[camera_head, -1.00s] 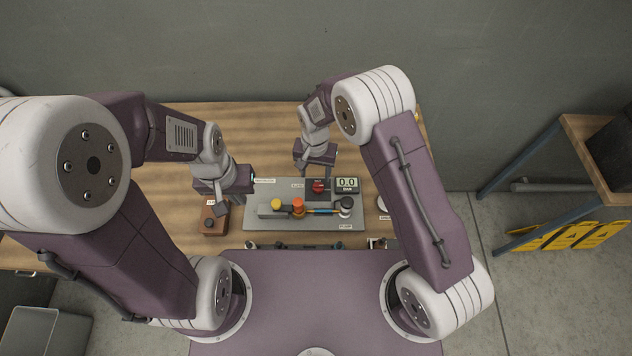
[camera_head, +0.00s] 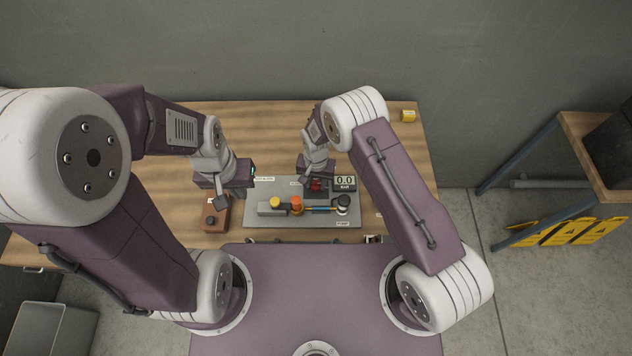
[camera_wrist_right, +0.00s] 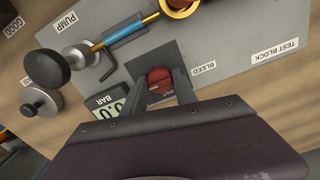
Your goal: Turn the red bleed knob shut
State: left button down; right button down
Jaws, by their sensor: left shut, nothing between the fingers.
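The red bleed knob (camera_head: 316,186) sits on a dark block at the back of the grey test plate (camera_head: 258,187), beside the pressure display (camera_head: 344,181) reading 0.0 BAR. In the right wrist view the knob (camera_wrist_right: 160,80) shows between the two fingers of my right gripper (camera_wrist_right: 163,82). These fingers are apart, one on each side of the knob; I cannot make out firm contact. In the head view my right gripper (camera_head: 312,183) partly hides the knob. My left gripper (camera_head: 222,200) is shut and empty, left of the plate.
A yellow knob (camera_head: 275,202), an orange knob (camera_head: 296,203) and a black pump knob (camera_head: 343,201) stand on the plate. A brown box (camera_head: 216,218) with a black button is below my left gripper. A yellow item (camera_head: 408,115) is at the back right.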

jog(key=shift+f+n+b, duration=0.1)
jog(key=shift+n+b, duration=1)
jog(key=shift+n, duration=0.4)
jog(key=n+b, duration=0.2)
jog(key=n, duration=0.3)
jog(key=shift+b, duration=0.3)
jog(key=n+b, duration=0.1)
jog(key=n, duration=0.4)
jog(key=n+b, duration=0.1)
jog(key=n, duration=0.3)
jog(key=shift+n, duration=0.3)
jog(key=shift+n+b, duration=0.3)
jog(key=shift+w, duration=0.1)
jog(key=c, duration=1)
grip_release()
jog(key=shift+o, duration=0.2)
